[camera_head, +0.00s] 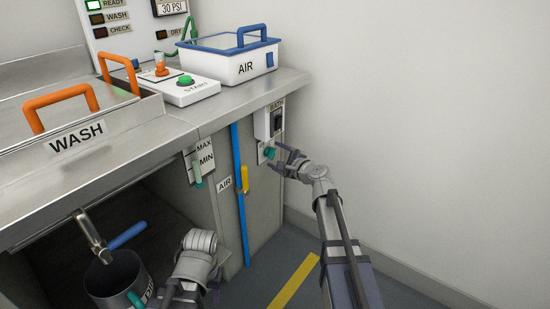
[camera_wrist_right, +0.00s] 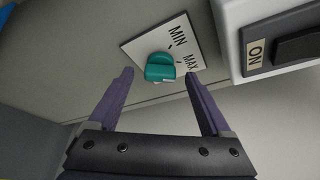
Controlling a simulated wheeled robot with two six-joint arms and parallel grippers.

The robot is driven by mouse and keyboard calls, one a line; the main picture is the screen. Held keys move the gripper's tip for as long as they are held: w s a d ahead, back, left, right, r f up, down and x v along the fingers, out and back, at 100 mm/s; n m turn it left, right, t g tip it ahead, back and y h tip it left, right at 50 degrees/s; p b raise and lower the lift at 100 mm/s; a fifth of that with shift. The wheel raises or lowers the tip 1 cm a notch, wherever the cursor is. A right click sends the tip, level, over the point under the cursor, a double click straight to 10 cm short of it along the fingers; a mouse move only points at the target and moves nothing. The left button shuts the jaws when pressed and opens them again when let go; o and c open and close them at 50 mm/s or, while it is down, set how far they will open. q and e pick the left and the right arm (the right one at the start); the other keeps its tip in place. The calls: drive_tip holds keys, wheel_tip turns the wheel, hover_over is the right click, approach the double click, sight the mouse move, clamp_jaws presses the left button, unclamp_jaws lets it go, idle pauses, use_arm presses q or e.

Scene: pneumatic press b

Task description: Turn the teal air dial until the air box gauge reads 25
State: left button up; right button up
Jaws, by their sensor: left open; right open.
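The teal air dial (camera_head: 270,153) is on the cabinet's front right, on a white MIN–MAX plate. In the right wrist view the teal dial (camera_wrist_right: 160,67) sits between my right gripper's fingertips, with its plate tilted. My right gripper (camera_head: 281,156) is open around the dial from the right; its fingers (camera_wrist_right: 158,76) stand apart from the knob on both sides. My left gripper (camera_head: 172,296) is at the bottom, partly cut off, near a dark bucket. A gauge display (camera_head: 172,8) on the back panel reads 30 PSI; its top is cut off.
A switch box (camera_head: 269,121) is just above the dial; its switch (camera_wrist_right: 298,48) is marked ON. A blue pipe (camera_head: 238,190) with a yellow handle (camera_head: 245,180) runs left of the dial. The wall is close on the right.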

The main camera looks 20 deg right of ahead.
drive_tip(key=shift+w+a+f, duration=0.15)
drive_tip(key=shift+w, duration=0.5)
